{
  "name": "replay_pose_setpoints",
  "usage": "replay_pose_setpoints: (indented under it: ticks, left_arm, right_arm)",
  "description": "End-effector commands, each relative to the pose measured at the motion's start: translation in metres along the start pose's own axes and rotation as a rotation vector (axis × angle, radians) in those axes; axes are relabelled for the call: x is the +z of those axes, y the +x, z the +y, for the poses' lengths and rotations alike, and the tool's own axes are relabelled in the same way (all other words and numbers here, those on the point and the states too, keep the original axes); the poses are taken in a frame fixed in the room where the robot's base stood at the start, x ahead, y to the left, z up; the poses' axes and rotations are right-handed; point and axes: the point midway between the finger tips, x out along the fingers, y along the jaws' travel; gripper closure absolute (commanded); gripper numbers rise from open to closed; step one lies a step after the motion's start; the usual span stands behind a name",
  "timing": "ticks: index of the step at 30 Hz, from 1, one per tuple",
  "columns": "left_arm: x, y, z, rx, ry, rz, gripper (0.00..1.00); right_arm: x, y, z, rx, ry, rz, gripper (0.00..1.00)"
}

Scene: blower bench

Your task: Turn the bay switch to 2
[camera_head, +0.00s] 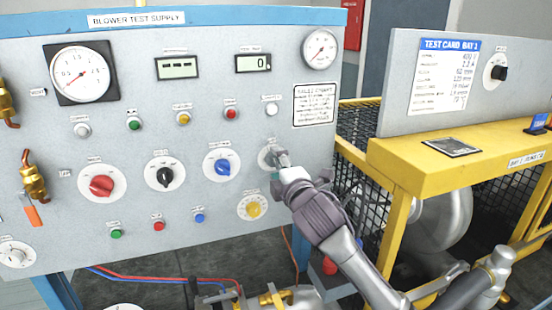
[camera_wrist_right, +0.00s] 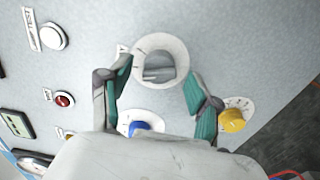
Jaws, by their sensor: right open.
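My right gripper (camera_head: 281,163) is open at the lower right of the grey panel, in front of a round dial with a grey knob (camera_head: 268,156). In the right wrist view the same dial (camera_wrist_right: 177,50) lies between the two spread green-padded fingers (camera_wrist_right: 158,78). Its grey bar handle (camera_wrist_right: 158,74) shows inside the white ring. A black knob (camera_head: 499,73) sits on the test card board at right. My left gripper is out of view.
A blue knob (camera_head: 223,166) is left of the gripper and a yellow knob (camera_head: 253,209) is below it. Black (camera_head: 164,177) and red (camera_head: 101,186) knobs are farther left. A yellow bench frame (camera_head: 470,165) stands at right.

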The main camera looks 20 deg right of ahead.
Motion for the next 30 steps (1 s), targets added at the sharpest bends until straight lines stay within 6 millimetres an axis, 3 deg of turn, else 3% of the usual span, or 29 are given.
replay_pose_setpoints:
  ticks: [4,14,24,30]
  left_arm:
    - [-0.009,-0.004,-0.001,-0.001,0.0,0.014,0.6]
    - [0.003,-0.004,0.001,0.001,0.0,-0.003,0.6]
    - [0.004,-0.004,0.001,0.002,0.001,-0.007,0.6]
    - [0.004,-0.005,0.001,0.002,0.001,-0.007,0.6]
  right_arm:
    - [0.0,0.011,0.0,-0.001,-0.001,0.0,0.37]
    - [0.0,0.013,0.0,0.0,-0.001,0.0,0.39]
    - [0.0,0.013,0.0,0.0,-0.001,0.0,0.96]
    - [0.0,0.013,0.0,0.0,0.012,0.0,0.97]
